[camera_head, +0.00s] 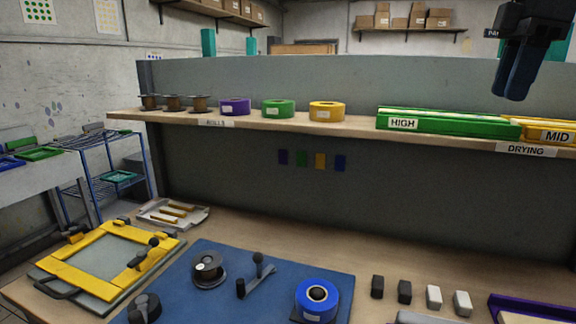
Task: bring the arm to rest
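My gripper (512,92) hangs in the air at the top right, fingers pointing down. It is above and in front of the drying shelf, apart from the trays and touching nothing that I can see. Its dark fingers overlap in this view, so I cannot tell whether they are open or shut. I see nothing held between them. The rest of my arm is mostly outside the picture.
The shelf (350,128) holds purple (235,106), green (278,109) and yellow (327,111) rolls, plus a green HIGH tray (440,125) and a yellow MID tray (555,133). Below, a yellow frame (78,240), a blue mat (215,300) and a blue roll (317,299) occupy the bench.

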